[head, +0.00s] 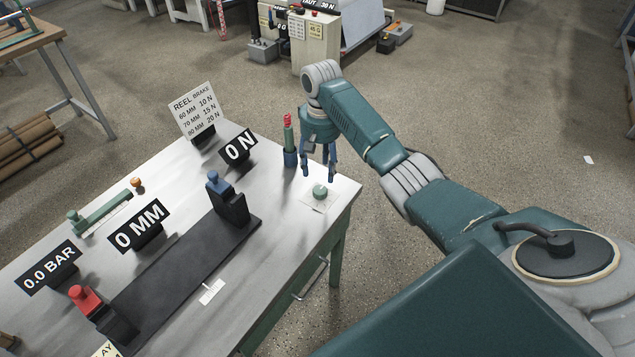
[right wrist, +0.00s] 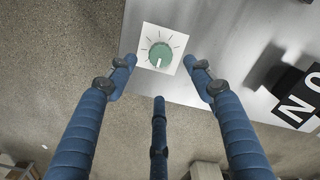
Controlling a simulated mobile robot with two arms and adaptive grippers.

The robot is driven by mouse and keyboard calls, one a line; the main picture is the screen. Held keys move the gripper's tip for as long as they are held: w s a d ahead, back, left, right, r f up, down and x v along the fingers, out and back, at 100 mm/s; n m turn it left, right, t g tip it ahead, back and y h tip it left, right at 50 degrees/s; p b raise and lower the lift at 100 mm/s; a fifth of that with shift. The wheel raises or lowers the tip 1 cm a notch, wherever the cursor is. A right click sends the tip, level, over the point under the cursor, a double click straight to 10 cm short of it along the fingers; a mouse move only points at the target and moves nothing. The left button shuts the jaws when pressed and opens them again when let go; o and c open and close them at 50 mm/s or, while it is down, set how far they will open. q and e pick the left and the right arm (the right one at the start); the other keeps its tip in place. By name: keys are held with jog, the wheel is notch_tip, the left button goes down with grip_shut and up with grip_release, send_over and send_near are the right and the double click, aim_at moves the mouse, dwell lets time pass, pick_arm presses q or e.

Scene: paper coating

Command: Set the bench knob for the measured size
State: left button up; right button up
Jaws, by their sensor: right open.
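The bench knob is a small green dial (head: 320,191) on a white scale plate near the right corner of the bench top. In the right wrist view the knob (right wrist: 160,54) shows a pale pointer line toward the bottom of the picture, with tick marks around its other sides. My right gripper (head: 319,172) points down above and just behind the knob, apart from it. Its blue fingers are spread and empty, also in the right wrist view (right wrist: 159,80). A sign reads "0 MM" (head: 138,228) and another reads "0 N" (head: 238,147). My left gripper is not in view.
A "REEL BRAKE" card (head: 196,112) lists 60 MM 10 N, 70 MM 15 N and 80 MM 20 N. A red-topped post (head: 289,140) stands left of my gripper. A black rail (head: 180,268) with blue and red blocks and a "0.0 BAR" sign (head: 49,267) are further left.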

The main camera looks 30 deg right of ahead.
aim_at(320, 190)
notch_tip(320, 190, down, 5)
jog(key=shift+f, duration=0.2)
notch_tip(320, 190, down, 3)
jog(key=shift+f, duration=0.1)
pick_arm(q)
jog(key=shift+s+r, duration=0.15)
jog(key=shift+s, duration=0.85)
pick_arm(e)
jog(key=c, duration=1.2)
